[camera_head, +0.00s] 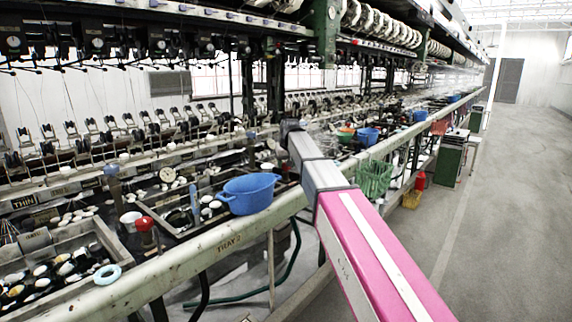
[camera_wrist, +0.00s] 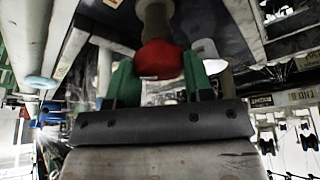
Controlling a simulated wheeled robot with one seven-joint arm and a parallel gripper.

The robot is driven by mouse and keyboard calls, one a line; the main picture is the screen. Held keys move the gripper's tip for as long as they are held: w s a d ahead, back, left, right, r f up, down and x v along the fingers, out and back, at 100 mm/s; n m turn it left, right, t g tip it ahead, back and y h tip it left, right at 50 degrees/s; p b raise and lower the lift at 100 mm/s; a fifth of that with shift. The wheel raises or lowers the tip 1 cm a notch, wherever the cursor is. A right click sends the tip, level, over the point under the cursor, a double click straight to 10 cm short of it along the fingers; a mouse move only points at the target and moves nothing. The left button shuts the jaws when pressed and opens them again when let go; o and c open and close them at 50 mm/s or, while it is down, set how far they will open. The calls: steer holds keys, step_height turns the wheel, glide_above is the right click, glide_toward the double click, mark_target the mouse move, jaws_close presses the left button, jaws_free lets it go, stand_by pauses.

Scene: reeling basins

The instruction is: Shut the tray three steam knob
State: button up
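In the wrist view, a red knob (camera_wrist: 160,60) on a pale stem sits between the two green fingers of my gripper (camera_wrist: 161,80). The fingers stand apart, one on each side of the knob and very near its edges. I cannot tell whether they press on it. In the head view, my pink and white arm reaches forward over the bench rail, and its far end hides the fingers and this knob. Another red-topped knob (camera_head: 146,226) stands at the nearer tray, close to the rail lettered "TRAY 2".
A blue basin (camera_head: 248,194) sits on the rail left of my arm. Farther along are another blue basin (camera_head: 367,136), a green basket (camera_head: 374,178) and a red bottle (camera_head: 420,181). A light blue ring (camera_head: 107,275) lies on the near rail. The floor at right is clear.

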steer(key=shift+m, duration=0.3)
steer(key=m+h, duration=0.2)
steer(key=m, duration=0.2)
steer(key=shift+a, duration=0.1)
steer(key=shift+m+h, duration=0.6)
steer(key=shift+m, duration=1)
steer(key=o, duration=0.9)
steer(key=shift+o, duration=0.2)
steer(key=v, duration=1.1)
steer(key=shift+w, duration=0.15)
